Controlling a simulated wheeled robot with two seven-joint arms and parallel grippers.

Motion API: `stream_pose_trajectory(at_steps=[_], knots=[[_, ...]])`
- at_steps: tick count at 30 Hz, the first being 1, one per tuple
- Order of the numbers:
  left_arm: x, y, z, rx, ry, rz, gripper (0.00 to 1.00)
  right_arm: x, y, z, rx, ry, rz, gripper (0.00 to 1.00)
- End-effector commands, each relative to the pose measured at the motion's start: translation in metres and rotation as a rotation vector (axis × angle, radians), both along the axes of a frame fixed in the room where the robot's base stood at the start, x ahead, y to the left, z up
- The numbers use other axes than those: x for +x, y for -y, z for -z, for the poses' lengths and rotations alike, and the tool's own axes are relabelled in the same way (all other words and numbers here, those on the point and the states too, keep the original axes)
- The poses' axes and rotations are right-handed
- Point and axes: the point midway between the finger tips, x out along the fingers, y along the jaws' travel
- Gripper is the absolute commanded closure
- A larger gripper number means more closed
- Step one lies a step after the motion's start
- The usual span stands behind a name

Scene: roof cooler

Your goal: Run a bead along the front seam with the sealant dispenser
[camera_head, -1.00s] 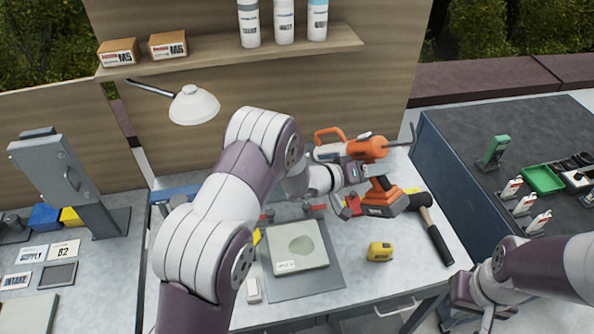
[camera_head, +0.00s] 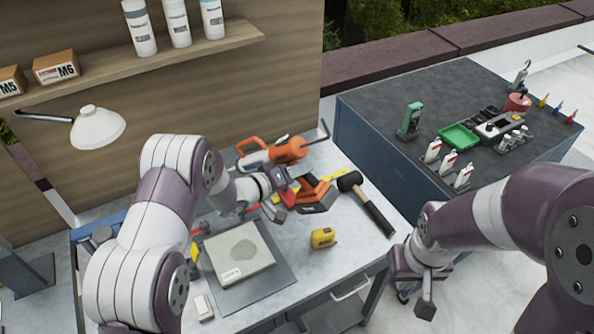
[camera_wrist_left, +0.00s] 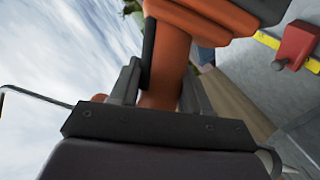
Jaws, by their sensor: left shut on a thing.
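The orange and grey sealant dispenser (camera_head: 287,150), with a bent dark rod at its far end, is over the back right part of the workbench. My left gripper (camera_head: 283,180) is shut on its handle. In the left wrist view, the fingers (camera_wrist_left: 163,90) stand on both sides of the orange handle (camera_wrist_left: 168,55). The arm and gripper hide part of the dispenser. My right gripper (camera_head: 425,285) is empty, off the bench's right side, pointing down; its finger gap is unclear. I cannot make out the front seam in these views.
The workbench (camera_head: 300,270) holds a pale square block (camera_head: 237,254) on a grey mat, a yellow tape measure (camera_head: 323,237) and a black mallet (camera_head: 368,205). A dark cabinet (camera_head: 370,95) with bottles and a green tray (camera_head: 459,137) stands right. A lamp (camera_head: 97,127) hangs left.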

Motion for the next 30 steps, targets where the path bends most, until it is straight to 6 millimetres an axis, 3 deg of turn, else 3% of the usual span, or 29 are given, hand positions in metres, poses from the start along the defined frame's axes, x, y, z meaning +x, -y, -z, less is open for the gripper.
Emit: stream_pose_trajectory(at_steps=[30], knots=[[-0.0031, -0.0051, 0.0012, -0.002, 0.008, 0.000, 1.00, 0.0000, 0.0000, -0.0010, 0.000, 0.000, 0.000, 1.00]])
